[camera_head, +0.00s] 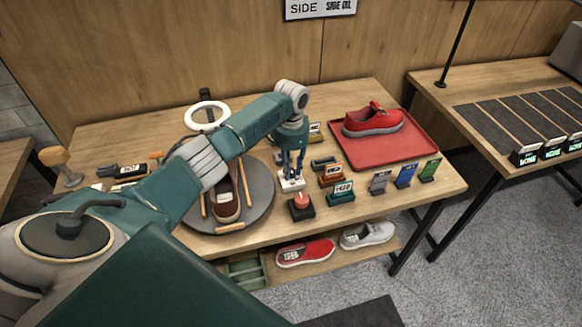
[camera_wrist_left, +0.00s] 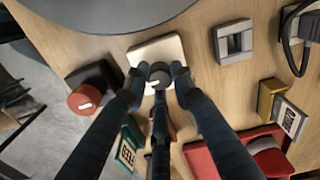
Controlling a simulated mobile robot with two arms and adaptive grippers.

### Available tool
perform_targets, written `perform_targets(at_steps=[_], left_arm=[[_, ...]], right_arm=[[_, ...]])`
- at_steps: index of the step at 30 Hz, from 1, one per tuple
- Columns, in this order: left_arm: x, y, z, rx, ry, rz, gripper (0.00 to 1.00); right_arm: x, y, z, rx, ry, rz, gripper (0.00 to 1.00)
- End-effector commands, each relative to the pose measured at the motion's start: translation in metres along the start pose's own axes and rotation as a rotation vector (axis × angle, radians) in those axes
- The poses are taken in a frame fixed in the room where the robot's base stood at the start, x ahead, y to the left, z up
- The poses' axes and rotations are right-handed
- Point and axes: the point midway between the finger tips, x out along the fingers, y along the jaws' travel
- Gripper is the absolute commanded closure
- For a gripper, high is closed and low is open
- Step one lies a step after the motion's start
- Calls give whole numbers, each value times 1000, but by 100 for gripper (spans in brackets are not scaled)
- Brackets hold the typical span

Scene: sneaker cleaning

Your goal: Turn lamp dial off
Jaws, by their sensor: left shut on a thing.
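My left gripper (camera_head: 291,168) reaches down from above at the front middle of the table. In the left wrist view its dark fingers (camera_wrist_left: 158,84) are shut around a small dark round dial (camera_wrist_left: 159,70) with a pale mark. The dial sits on a square white base (camera_wrist_left: 165,47), which also shows under the fingers in the head view (camera_head: 291,185). A lamp with a white ring (camera_head: 206,115) stands at the back left; it is partly behind my arm. My right gripper is not in view.
A red knob on a black base (camera_head: 301,207) stands close beside the dial. A dark round turntable (camera_head: 262,206) with a brown shoe (camera_head: 226,204) is to the left. A red tray (camera_head: 418,150) with a red sneaker (camera_head: 373,121) is at right. Several small labelled blocks line the front right.

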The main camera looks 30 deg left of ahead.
Motion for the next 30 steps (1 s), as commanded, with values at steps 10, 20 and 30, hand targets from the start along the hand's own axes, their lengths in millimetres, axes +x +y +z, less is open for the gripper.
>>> perform_targets(at_steps=[10,20,30], left_arm=[[-3,-2,-2,75,8,-5,100],[-3,-2,-3,79,8,-6,100],[-2,-1,-2,78,5,-3,57]], right_arm=[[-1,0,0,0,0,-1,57],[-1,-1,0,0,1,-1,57],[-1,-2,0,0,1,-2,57]])
